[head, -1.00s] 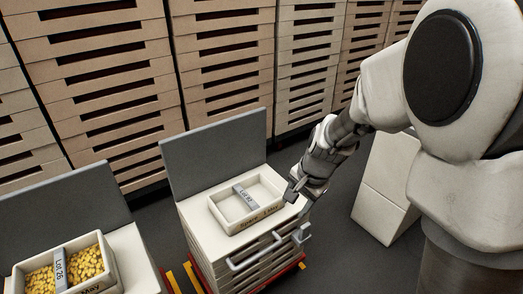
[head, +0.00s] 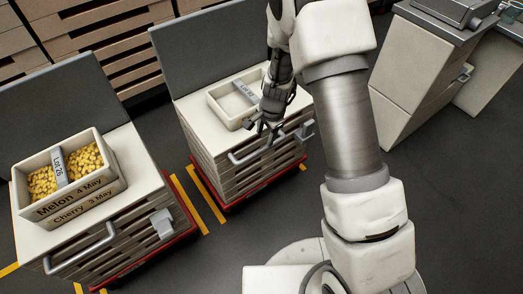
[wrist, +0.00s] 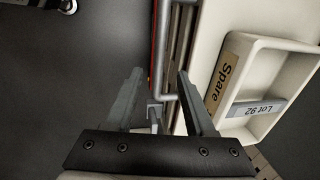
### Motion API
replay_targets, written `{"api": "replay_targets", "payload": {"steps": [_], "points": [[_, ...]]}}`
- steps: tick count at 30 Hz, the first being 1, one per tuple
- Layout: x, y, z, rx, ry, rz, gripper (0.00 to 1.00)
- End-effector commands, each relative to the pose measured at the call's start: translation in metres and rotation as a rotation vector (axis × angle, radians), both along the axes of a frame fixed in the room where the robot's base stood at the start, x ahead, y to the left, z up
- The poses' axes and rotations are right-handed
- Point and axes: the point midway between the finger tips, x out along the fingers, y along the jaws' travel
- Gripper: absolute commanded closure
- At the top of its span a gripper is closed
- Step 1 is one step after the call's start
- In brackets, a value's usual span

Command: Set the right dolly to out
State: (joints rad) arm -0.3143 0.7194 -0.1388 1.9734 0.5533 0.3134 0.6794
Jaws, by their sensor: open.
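The right dolly (head: 212,150) is a white slatted stack on a red base with a grey back panel. A grey handle bar (head: 246,156) runs along its front, and a small grey lever block (head: 306,130) sits at the front's right end. My gripper (head: 262,128) is open and empty by the front edge, above the handle bar. In the wrist view the fingers of my gripper (wrist: 158,88) are spread, with the handle bar's end (wrist: 165,85) and a grey fitting (wrist: 154,114) seen between them. I cannot tell whether they touch.
A white tray (head: 217,108) labelled Spare and Lot 92 sits empty on the right dolly. The left dolly (head: 40,235) carries a tray (head: 110,172) of yellow candies. Yellow floor lines (head: 205,199) run between the dollies. A white cabinet (head: 410,75) stands at right; dark floor in front is clear.

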Motion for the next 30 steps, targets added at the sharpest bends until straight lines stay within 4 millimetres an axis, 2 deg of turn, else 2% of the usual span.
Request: {"api": "replay_targets", "payload": {"steps": [1, 3, 12, 18, 26, 30], "points": [[0.001, 0.001, -0.017, -0.001, 0.003, -0.001, 0.45], [0.004, 0.003, -0.032, -0.001, 0.003, 0.0, 0.45], [0.012, 0.008, -0.08, -0.001, 0.001, 0.0, 0.45], [0.015, 0.01, -0.091, 0.0, 0.0, 0.0, 0.45], [0.015, 0.01, -0.091, 0.0, 0.0, 0.001, 0.45], [0.015, 0.01, -0.09, 0.0, 0.0, 0.001, 0.69]]}}
